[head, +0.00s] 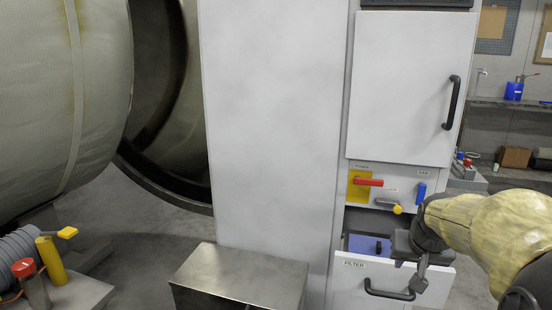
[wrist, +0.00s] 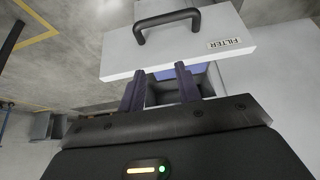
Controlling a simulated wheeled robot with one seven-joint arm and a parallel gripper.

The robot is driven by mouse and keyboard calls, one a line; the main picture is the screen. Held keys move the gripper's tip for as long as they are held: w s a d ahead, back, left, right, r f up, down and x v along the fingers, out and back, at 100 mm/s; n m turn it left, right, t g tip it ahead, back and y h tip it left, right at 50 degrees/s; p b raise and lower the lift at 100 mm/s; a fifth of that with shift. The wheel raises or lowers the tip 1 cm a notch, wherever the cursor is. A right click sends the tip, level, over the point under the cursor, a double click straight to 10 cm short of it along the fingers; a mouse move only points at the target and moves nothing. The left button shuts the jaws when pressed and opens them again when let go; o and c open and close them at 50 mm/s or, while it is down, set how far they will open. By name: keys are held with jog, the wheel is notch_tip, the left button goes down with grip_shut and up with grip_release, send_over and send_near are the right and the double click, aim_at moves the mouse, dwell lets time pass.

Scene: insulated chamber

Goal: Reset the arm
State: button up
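My gripper (head: 418,278) is at the lower right of the head view, close in front of the open drawer labelled FILTER (head: 350,280). In the wrist view its two dark fingers (wrist: 160,85) stand apart with nothing held between them. The drawer front (wrist: 180,45) with its black handle (wrist: 167,22) lies just beyond the fingertips. My arm, in a yellowish cover, comes in from the right. A blue-violet part (head: 368,244) shows inside the drawer; my gripper hides part of the drawer.
The white cabinet has a closed upper door (head: 405,85), a red lever (head: 368,181), a yellow-tipped lever (head: 390,206) and a blue lever (head: 421,193). A metal box (head: 240,275) stands low in front. A large round chamber door (head: 60,100) stands open at left.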

jog(key=s+a+f+n+g+y, duration=0.2)
jog(key=s+a+f+n+g, duration=0.1)
jog(key=s+a+f, duration=1.1)
notch_tip(320, 180, up, 37)
jog(key=p, duration=3.8)
jog(key=shift+w, duration=0.3)
jog(key=shift+d+f, duration=0.1)
